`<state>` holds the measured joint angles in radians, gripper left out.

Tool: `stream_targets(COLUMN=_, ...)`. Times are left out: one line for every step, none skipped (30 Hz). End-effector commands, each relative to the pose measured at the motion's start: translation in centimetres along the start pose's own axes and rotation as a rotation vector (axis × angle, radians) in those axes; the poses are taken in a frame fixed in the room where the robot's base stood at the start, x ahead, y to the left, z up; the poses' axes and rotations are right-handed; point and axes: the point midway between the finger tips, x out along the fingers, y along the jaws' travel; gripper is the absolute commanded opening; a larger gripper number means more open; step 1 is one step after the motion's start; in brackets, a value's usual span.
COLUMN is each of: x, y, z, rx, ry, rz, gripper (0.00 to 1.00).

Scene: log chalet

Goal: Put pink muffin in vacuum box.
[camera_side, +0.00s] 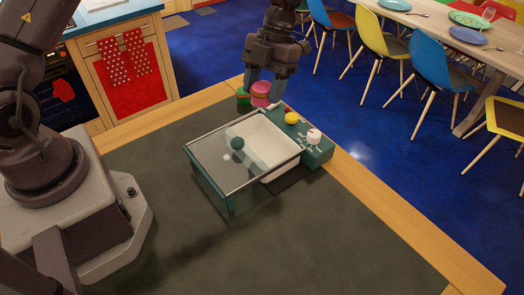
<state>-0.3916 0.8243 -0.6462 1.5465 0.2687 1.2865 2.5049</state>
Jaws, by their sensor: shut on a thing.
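The pink muffin (261,88) is near the far edge of the table, behind the vacuum box. My gripper (262,88) points down there and is shut on the pink muffin, with a finger on each side. I cannot tell whether the muffin is lifted off the surface. The vacuum box (214,184) is teal with a white inner chamber and a clear framed lid. The lid is raised and tilted toward the left, and part of the chamber shows through it.
A green object (243,97) is close to the left of the muffin. The box's control panel (317,155) has a yellow button (292,118) and a white knob (314,135). The grey table top (330,240) is clear in front of the box.

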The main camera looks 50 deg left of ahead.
Motion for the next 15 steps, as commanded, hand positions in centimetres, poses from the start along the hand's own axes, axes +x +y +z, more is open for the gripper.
stream_targets(x=1.2, y=0.1, z=0.4, rx=-0.009, ry=0.008, rz=-0.001, gripper=0.27)
stream_targets(x=1.7, y=0.1, z=0.6, rx=-0.011, ry=0.008, rz=-0.002, gripper=0.27)
stream_targets(x=2.2, y=0.1, z=0.8, rx=-0.011, ry=0.007, rz=-0.002, gripper=0.27)
stream_targets(x=2.5, y=0.1, z=0.9, rx=-0.011, ry=0.007, rz=-0.003, gripper=0.27)
stream_targets(x=3.1, y=0.0, z=1.2, rx=-0.012, ry=0.008, rz=-0.003, gripper=0.27)
stream_targets(x=3.6, y=0.1, z=1.4, rx=-0.013, ry=0.007, rz=-0.003, gripper=0.27)
stream_targets(x=3.9, y=0.1, z=1.6, rx=-0.013, ry=0.006, rz=-0.003, gripper=0.27)
stream_targets(x=4.2, y=0.1, z=1.7, rx=-0.014, ry=0.006, rz=-0.003, gripper=0.27)
stream_targets(x=4.7, y=0.1, z=1.9, rx=-0.014, ry=0.006, rz=-0.004, gripper=0.27)
stream_targets(x=5.0, y=0.1, z=2.1, rx=-0.015, ry=0.006, rz=-0.004, gripper=0.27)
stream_targets(x=5.5, y=0.1, z=2.3, rx=-0.015, ry=0.007, rz=-0.004, gripper=0.27)
stream_targets(x=6.2, y=0.1, z=2.6, rx=-0.015, ry=0.007, rz=-0.005, gripper=0.27)
stream_targets(x=6.8, y=0.1, z=2.8, rx=-0.016, ry=0.008, rz=-0.004, gripper=0.27)
stream_targets(x=7.4, y=0.1, z=3.0, rx=-0.016, ry=0.008, rz=-0.004, gripper=0.27)
stream_targets(x=8.0, y=0.1, z=3.4, rx=-0.016, ry=0.007, rz=-0.005, gripper=0.27)
